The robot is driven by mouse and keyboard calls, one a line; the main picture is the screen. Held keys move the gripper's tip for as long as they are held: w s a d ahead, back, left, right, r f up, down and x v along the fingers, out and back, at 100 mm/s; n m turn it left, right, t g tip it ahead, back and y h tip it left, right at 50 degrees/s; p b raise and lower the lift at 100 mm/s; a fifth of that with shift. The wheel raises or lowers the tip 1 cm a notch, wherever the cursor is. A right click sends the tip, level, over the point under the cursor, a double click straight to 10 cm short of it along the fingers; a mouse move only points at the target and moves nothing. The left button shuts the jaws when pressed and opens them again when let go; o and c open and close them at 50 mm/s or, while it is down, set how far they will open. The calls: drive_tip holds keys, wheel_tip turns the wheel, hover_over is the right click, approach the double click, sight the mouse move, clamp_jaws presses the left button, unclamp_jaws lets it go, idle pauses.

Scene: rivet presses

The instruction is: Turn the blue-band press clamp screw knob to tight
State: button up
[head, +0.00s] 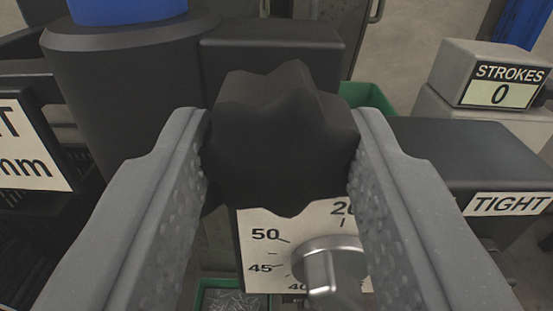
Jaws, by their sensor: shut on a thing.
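The black lobed clamp screw knob (280,140) is in the middle of the head view. My gripper (282,160) is shut on it, with one grey textured finger against its left side and the other against its right side. The press body (115,90) with a blue band (125,10) at its top stands behind and to the left. A white label reading TIGHT (507,203) is on a dark block at the right. The knob hides part of the press behind it.
Below the knob is a white dial plate (265,245) with numbers and a silver knob (330,268). A counter box reading STROKES 0 (500,85) stands at the upper right. A green bin (235,299) with small metal parts is at the bottom. A partly cut-off "mm" label (25,150) is at the left.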

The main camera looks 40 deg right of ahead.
drive_tip(key=m+b, duration=0.1)
drive_tip(key=m, duration=0.4)
drive_tip(key=shift+a+b, duration=0.15)
drive_tip(key=shift+b, duration=0.15)
drive_tip(key=m+b, duration=0.3)
drive_tip(key=m, duration=0.1)
drive_tip(key=shift+m, duration=0.3)
drive_tip(key=m+b, duration=0.4)
drive_tip(key=shift+f+m, duration=0.1)
drive_tip(key=shift+m, duration=0.2)
drive_tip(key=m+b, duration=0.4)
drive_tip(key=b, duration=0.1)
drive_tip(key=shift+f, duration=0.15)
drive_tip(key=m+b, duration=0.2)
drive_tip(key=m, duration=0.4)
drive_tip(key=shift+m+b, duration=0.4)
drive_tip(key=m, duration=0.5)
drive_tip(key=shift+d, duration=0.2)
drive_tip(key=shift+f+m, duration=0.1)
drive_tip(key=shift+m, duration=1.5)
